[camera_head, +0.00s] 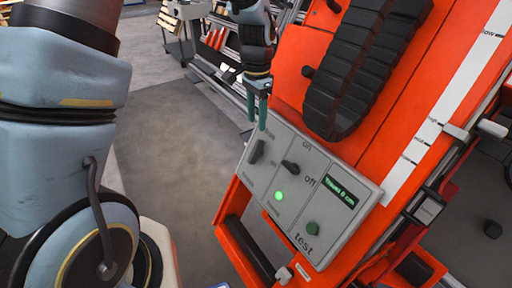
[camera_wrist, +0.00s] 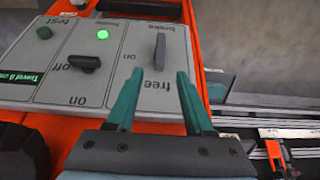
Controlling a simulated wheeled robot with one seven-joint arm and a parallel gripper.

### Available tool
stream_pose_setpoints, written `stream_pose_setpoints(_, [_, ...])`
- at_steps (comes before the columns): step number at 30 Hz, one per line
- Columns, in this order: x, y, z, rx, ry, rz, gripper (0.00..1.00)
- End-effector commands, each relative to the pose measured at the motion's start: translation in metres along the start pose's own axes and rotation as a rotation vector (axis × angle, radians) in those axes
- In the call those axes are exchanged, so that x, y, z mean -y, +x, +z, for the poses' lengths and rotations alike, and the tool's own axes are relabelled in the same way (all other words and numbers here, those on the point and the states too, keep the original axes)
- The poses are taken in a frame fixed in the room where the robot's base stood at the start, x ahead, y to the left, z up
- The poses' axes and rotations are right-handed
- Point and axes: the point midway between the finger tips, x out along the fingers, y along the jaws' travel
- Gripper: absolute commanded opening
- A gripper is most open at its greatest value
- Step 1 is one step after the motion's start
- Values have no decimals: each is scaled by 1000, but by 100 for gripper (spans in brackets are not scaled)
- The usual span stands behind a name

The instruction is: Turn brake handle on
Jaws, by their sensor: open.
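The brake handle (camera_head: 257,151) is a dark lever on the left section of the grey control panel (camera_head: 282,235). In the wrist view the brake handle (camera_wrist: 160,52) lies lengthwise along its section, one end toward the word "free"; "on" is printed to its side. My gripper (camera_head: 256,112) has two green fingers, open and empty, above the panel's upper left edge. In the wrist view the fingertips (camera_wrist: 156,73) stand apart, with the brake handle just beyond the gap between them. I cannot tell any contact.
The middle section has a dark on/off switch (camera_head: 290,167) and a lit green lamp (camera_head: 279,196). The right section has a green test button (camera_head: 313,228) and a display (camera_head: 340,191). A black cable chain (camera_head: 365,65) rises on the orange frame above. Open floor lies left.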

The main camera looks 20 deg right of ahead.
Motion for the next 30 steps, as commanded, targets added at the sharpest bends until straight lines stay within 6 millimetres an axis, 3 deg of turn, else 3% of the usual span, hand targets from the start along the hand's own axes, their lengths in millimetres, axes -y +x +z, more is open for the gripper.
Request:
stream_pose_setpoints(15, [0,85,2,2,-5,2,52])
stream_pose_setpoints(21, [0,100,2,0,-4,1,52])
stream_pose_setpoints(30, [0,102,1,0,-5,0,52])
